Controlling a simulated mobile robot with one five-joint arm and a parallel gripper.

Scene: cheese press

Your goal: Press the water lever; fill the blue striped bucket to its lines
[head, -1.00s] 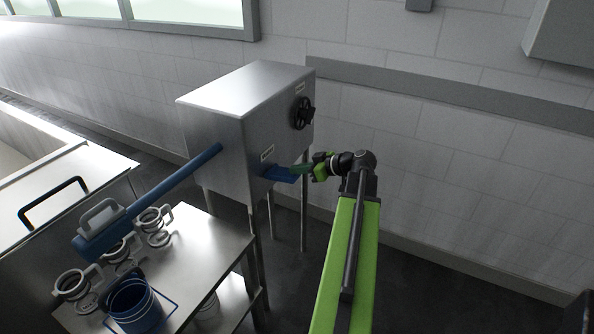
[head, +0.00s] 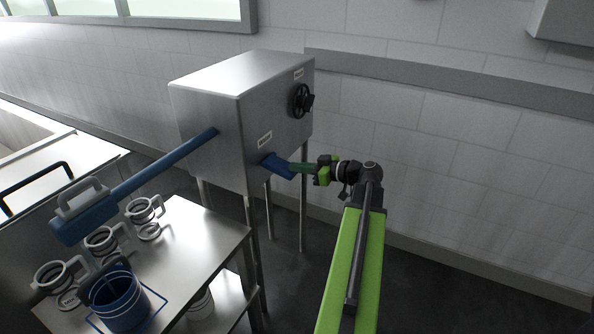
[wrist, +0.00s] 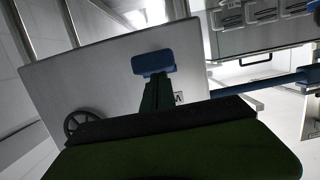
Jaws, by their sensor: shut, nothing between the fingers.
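The blue water lever (head: 277,166) sticks out low on the front of the steel box, below a small label. My gripper (head: 296,168) is shut and empty, its green fingertips at the lever's right end; they look to be touching it. In the wrist view the lever's blue paddle (wrist: 153,62) is just beyond my closed fingertips (wrist: 156,80). The blue striped bucket (head: 122,304) stands on the steel table at lower left, with pale lines around its wall. Its inside is mostly hidden, so I cannot tell its water level.
The steel box (head: 240,110) carries a black handwheel (head: 301,101). A long blue press arm (head: 160,165) reaches left from it over the steel table (head: 205,235), which holds several white ring-shaped moulds (head: 145,209). The floor (head: 290,270) right of the table is clear.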

